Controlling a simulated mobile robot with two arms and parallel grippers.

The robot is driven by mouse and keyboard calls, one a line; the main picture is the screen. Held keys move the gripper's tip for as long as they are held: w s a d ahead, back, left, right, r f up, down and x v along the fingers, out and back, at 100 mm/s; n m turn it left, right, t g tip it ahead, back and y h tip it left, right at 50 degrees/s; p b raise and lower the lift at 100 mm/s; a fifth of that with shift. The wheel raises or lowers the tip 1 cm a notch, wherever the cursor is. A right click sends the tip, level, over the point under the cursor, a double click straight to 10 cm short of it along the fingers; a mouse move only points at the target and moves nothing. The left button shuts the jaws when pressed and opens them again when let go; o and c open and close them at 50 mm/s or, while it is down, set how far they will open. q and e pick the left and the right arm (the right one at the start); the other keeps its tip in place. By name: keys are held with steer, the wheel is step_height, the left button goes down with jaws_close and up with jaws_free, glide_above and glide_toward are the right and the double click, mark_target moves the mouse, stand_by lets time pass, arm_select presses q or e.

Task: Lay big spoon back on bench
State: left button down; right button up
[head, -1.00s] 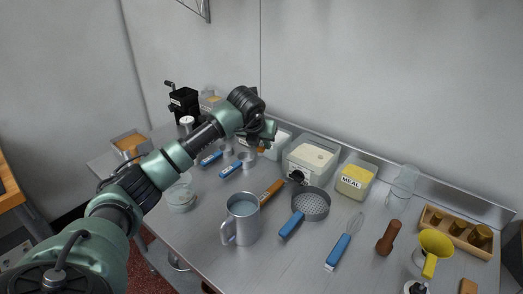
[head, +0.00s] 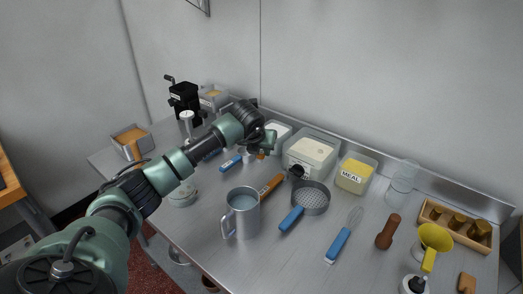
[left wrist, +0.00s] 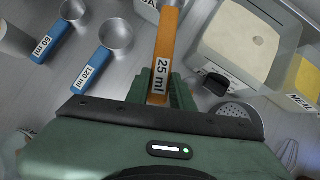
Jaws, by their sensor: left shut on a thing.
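My left gripper (head: 268,139) is shut on the orange handle of a spoon labelled 25 ml (left wrist: 168,55). In the head view only a small orange piece (head: 261,154) shows below the gripper, over the back of the steel bench (head: 190,232). Whether the spoon touches the bench is unclear. Another orange-handled utensil (head: 271,187) lies on the bench behind the metal jug. My right gripper is not in view.
Blue-handled measuring cups, 120 ml (left wrist: 92,69) and 60 ml (left wrist: 54,43), lie left of the held handle. A white-filled tub (head: 311,156) stands to its right, then the meal tub (head: 355,175). A metal jug (head: 241,214) and a sieve (head: 311,199) are nearer the front.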

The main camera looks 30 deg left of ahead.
arm_select(q)
steer(key=c, duration=1.2)
jaws_free()
steer(key=shift+r+p, duration=0.35)
steer(key=shift+p, duration=0.1)
steer(key=shift+r+p, duration=0.5)
steer(key=shift+p, duration=0.05)
steer(key=shift+s+d+r+b, duration=0.15)
steer(key=shift+s+r+b, duration=0.25)
steer(key=shift+b, duration=0.3)
steer(key=b+v, duration=0.2)
steer(key=v, duration=0.8)
steer(key=shift+r, duration=0.2)
